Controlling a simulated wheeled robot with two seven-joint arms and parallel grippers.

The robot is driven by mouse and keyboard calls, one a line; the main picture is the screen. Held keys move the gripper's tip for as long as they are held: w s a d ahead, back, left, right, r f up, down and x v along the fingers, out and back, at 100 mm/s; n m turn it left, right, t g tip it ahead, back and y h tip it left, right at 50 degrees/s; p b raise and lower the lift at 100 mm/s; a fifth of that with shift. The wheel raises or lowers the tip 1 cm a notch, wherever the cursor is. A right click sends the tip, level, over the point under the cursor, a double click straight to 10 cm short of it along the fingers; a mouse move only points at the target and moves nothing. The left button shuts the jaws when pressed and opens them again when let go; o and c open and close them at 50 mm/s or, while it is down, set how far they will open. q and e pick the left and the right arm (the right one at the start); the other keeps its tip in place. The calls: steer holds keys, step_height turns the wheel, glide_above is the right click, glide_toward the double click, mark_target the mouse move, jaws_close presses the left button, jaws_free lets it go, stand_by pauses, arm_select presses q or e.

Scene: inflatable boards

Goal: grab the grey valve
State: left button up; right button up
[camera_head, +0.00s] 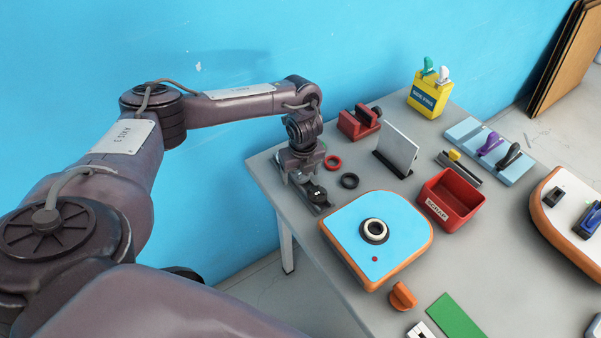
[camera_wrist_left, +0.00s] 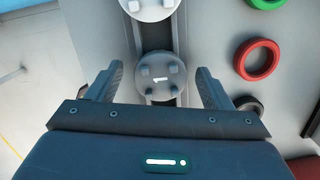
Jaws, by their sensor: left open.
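Two round light-grey pieces with small studs sit in a dark channel of a grey holder. I take these for grey valves. My left gripper (camera_wrist_left: 160,84) is open, with one finger on each side of the nearer piece; I cannot tell whether they touch it. In the head view my left gripper (camera_head: 305,178) points down over the holder (camera_head: 318,203) at the table's left edge. My right gripper is not in view.
A red ring (camera_head: 333,162) and a black ring (camera_head: 349,181) lie right of my gripper. A blue-topped orange board (camera_head: 345,225), red vise (camera_head: 352,124), upright plate (camera_head: 398,147) and red bin (camera_head: 452,195) are nearby. A blue wall (camera_head: 230,50) stands behind.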

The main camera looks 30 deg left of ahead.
arm_select(q)
steer(key=shift+c, duration=0.4)
steer(key=c, duration=0.9)
steer(key=shift+c, duration=0.4)
steer(key=shift+r, duration=0.1)
